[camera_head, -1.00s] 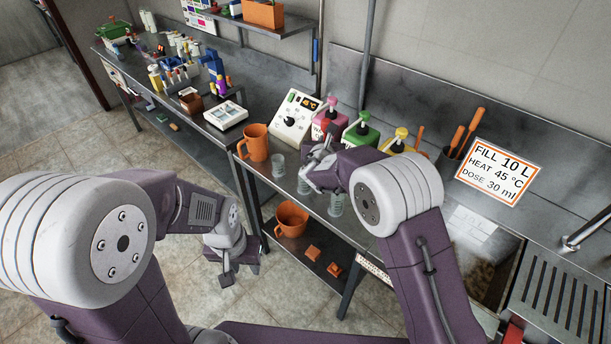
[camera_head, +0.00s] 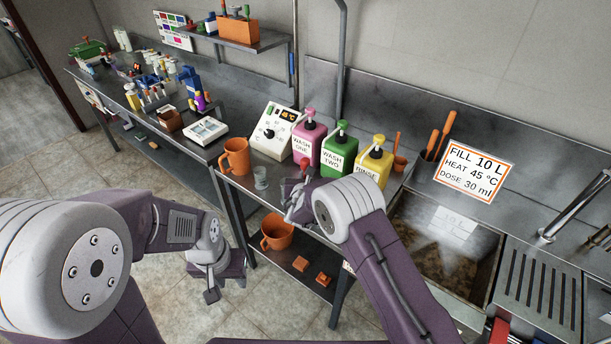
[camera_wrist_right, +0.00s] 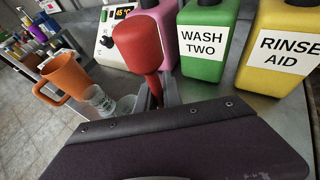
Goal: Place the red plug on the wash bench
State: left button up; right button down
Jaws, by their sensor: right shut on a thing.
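The red plug (camera_wrist_right: 138,45) stands upright in my right gripper (camera_wrist_right: 157,92), its wide head up and its stem between the fingers. It also shows as a small red tip in the head view (camera_head: 305,163). My right gripper (camera_head: 298,192) is shut on it, over the wash bench (camera_head: 283,180), in front of the pink bottle (camera_head: 308,142). The wrist view does not show whether the plug touches the bench. My left gripper (camera_head: 212,292) hangs low over the floor, left of the bench; its finger gap is unclear.
An orange jug (camera_head: 235,157) and a clear cup (camera_head: 261,178) stand left of the plug. Green (camera_head: 339,153) and yellow (camera_head: 375,160) bottles stand behind and right. A filled basin (camera_head: 450,250) lies right. An orange mug (camera_head: 277,232) is on the lower shelf.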

jog(key=shift+w, duration=0.15)
jog(key=c, duration=1.5)
grip_release()
jog(key=shift+s, duration=0.2)
jog(key=shift+s+r, duration=0.1)
jog(key=shift+s, duration=0.25)
jog(key=b+v, duration=0.2)
jog(key=v, duration=0.9)
jog(key=shift+b, duration=0.3)
jog(key=shift+r, duration=0.1)
